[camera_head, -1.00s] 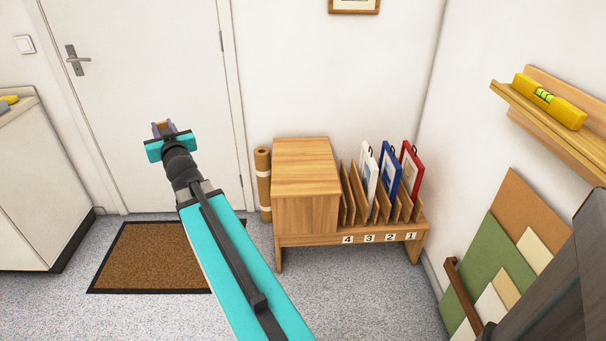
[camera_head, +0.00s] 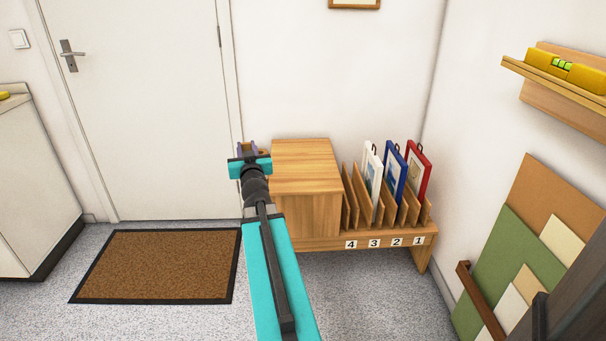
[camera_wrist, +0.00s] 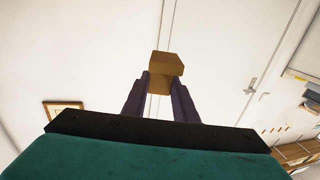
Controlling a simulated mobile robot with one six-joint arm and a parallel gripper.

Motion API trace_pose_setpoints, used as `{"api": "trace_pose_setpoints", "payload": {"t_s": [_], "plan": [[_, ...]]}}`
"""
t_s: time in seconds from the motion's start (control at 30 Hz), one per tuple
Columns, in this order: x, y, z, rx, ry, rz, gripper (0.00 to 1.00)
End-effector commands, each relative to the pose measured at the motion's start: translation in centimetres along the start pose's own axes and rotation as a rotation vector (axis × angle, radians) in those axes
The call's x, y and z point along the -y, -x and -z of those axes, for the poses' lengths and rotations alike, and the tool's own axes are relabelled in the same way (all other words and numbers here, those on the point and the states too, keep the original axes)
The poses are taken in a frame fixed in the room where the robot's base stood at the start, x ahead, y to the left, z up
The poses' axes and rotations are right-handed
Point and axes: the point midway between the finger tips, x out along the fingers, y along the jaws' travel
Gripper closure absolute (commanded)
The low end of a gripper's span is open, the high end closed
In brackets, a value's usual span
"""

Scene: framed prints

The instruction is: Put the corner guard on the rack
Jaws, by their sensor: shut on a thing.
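My gripper (camera_head: 248,149) is at the end of the teal arm, left of the wooden cabinet top in the head view. Its purple fingers (camera_wrist: 158,98) are shut on a small tan-brown block-like piece (camera_wrist: 166,66), which I take to be the corner guard. In the head view the held piece is mostly hidden by the gripper. The wooden rack (camera_head: 335,241) stands against the back wall with slots marked 4, 3, 2, 1. A white (camera_head: 371,172), a blue (camera_head: 394,170) and a red (camera_head: 417,172) framed print stand upright in it.
A wooden box (camera_head: 302,165) fills the rack's left end. A brown doormat (camera_head: 160,264) lies before the door (camera_head: 150,110). A wall ledge (camera_head: 540,75) holds a yellow level (camera_head: 565,68). Boards (camera_head: 510,240) lean at the right. A white cabinet (camera_head: 35,180) stands left.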

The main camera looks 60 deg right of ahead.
Motion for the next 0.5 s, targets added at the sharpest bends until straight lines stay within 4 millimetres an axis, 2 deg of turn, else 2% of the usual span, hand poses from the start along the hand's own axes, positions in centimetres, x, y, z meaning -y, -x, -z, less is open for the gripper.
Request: {"api": "trace_pose_setpoints", "payload": {"t_s": [0.03,0.5], "plan": [[-1.5,0.0,-1.8,0.001,0.001,-0.016,0.95],[-13.1,1.3,-10.4,0.011,0.007,-0.142,0.95]]}}
